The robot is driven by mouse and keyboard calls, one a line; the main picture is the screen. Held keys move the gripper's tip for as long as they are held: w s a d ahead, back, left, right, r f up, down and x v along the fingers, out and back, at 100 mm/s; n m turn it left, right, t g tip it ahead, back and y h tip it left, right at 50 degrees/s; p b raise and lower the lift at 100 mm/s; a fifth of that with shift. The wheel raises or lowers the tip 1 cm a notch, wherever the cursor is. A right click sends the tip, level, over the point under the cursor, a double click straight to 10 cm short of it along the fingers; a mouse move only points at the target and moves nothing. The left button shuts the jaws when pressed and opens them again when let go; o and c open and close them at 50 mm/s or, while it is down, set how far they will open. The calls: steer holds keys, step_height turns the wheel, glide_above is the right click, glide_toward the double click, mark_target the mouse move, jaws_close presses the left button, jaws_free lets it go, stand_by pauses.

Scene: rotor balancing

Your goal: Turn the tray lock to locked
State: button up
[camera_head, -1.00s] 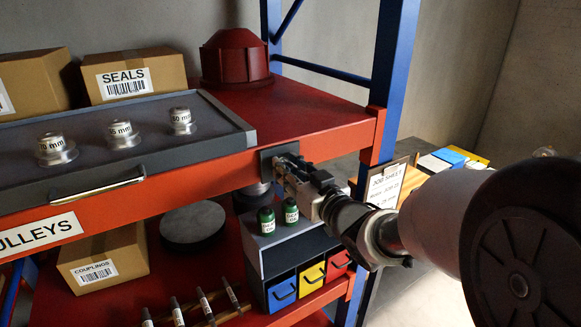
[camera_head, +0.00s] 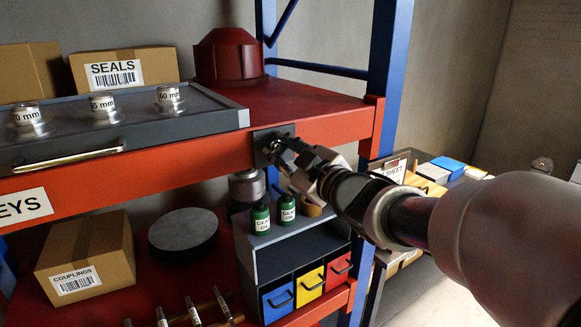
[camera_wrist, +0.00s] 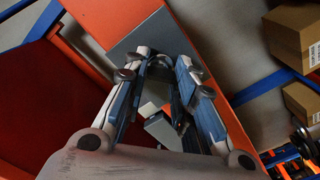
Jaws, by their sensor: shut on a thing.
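The tray lock's dark square plate (camera_head: 259,148) is on the front of the red shelf beam, right of the pulley tray (camera_head: 190,125). It also shows in the wrist view as a grey panel (camera_wrist: 150,32). My gripper (camera_head: 278,150) is at the plate, and its fingers (camera_wrist: 160,64) are closed around the lock's small handle. The fingers mostly hide the handle, so I cannot read its angle or the lock's state. The tray sits on the upper shelf with a metal pull (camera_head: 70,154) in front and several labelled pulleys on top.
A blue rack post (camera_head: 388,85) stands right of the lock. Below are green bottles (camera_head: 260,217), coloured drawers (camera_head: 310,282) and a couplings box (camera_head: 85,255). A dark red housing (camera_head: 228,57) and a seals box (camera_head: 125,69) stand behind the tray.

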steer(key=shift+f+n+b, duration=0.1)
steer(key=shift+n+b, duration=3.85)
steer(key=shift+n, duration=1.05)
steer(key=o, duration=1.1)
steer(key=shift+c, duration=0.2)
steer(key=v, duration=1.2)
